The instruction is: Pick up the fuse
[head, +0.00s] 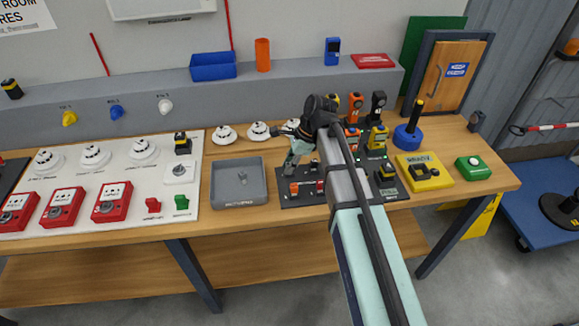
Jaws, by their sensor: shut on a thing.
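My gripper (290,168) points down over the left edge of a dark panel (287,203) on the wooden bench. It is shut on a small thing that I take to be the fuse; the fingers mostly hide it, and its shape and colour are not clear. My arm comes in from the lower right and covers the middle of the panel. I cannot tell whether the held thing is clear of the panel.
A grey tray (216,190) lies left of my gripper. White detectors (258,131) stand behind it. A white board (105,212) with red call points is at far left. Yellow and green button boxes (424,172) are at right. Blue bin (213,67) and orange cup (262,55) stand on the back ledge.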

